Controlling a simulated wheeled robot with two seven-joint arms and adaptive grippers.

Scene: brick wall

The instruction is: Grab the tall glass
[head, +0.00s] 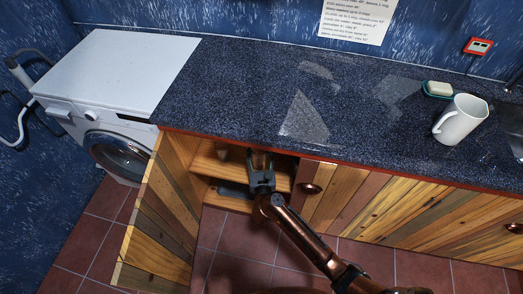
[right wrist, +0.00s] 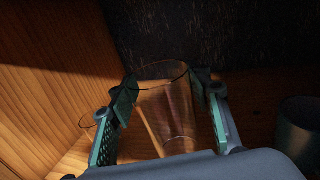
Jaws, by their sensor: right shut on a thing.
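The tall glass (right wrist: 168,112) is clear and see-through, and it stands between the two green-padded fingers of my right gripper (right wrist: 168,92) in the right wrist view. The fingers are shut on its sides. In the head view my right gripper (head: 262,162) reaches into the open wooden cupboard (head: 170,190) under the counter; the glass is hard to make out there. My left gripper is in neither view.
A dark cup (right wrist: 298,125) stands to the right of the glass inside the cupboard. The cupboard's wooden wall (right wrist: 50,80) is on the left. A white mug (head: 459,119) and a soap dish (head: 437,91) sit on the blue counter (head: 250,85). A washing machine (head: 115,80) stands at left.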

